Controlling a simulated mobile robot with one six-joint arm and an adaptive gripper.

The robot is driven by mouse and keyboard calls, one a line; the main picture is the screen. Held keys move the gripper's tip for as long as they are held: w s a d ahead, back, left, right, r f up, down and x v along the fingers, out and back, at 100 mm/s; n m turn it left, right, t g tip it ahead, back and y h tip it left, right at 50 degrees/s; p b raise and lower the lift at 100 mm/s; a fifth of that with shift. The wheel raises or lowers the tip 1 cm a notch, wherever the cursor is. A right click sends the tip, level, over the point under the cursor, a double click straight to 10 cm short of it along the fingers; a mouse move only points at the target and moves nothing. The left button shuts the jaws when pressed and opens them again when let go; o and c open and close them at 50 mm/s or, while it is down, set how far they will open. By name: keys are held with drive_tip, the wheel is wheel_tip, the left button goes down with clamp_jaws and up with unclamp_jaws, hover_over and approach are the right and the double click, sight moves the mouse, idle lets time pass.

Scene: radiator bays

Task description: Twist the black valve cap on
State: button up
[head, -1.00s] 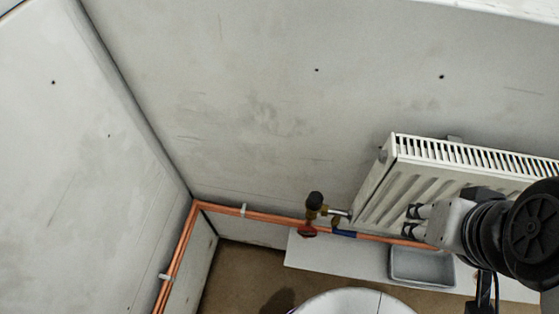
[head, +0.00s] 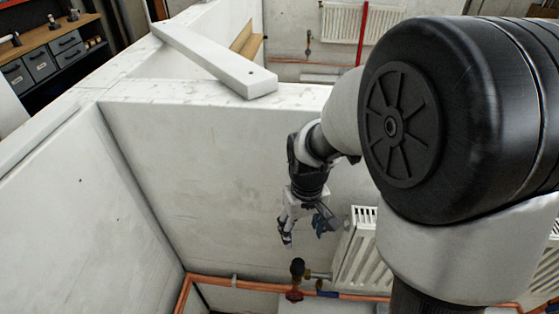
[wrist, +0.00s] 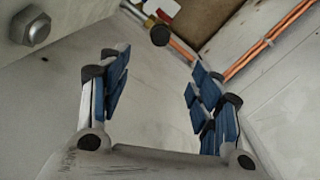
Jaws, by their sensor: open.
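The black valve cap (head: 297,266) sits upright on top of the brass valve at the left end of the radiator (head: 362,250). In the wrist view the cap (wrist: 160,36) is a dark round shape at top centre, beyond the fingers. How tightly it sits on the valve cannot be seen. My gripper (head: 304,230) points down above the cap, clear of it. In the wrist view my gripper (wrist: 160,82) has its blue-padded fingers wide apart with nothing between them.
Copper pipes (head: 240,283) run along the wall foot to the valve. A white board (head: 215,60) lies on top of the partition wall (head: 190,150). The wall stands close behind my gripper.

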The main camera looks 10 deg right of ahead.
sight(298, 263)
wheel_tip(298, 263, down, 18)
drive_tip(key=b, duration=0.5)
drive_tip(key=shift+r, duration=0.15)
drive_tip(key=c, duration=1.2)
drive_tip(key=shift+b, duration=0.3)
drive_tip(key=shift+s, duration=0.1)
drive_tip(key=m, duration=1.2)
drive_tip(key=o, duration=1.1)
drive_tip(key=shift+o, duration=0.5)
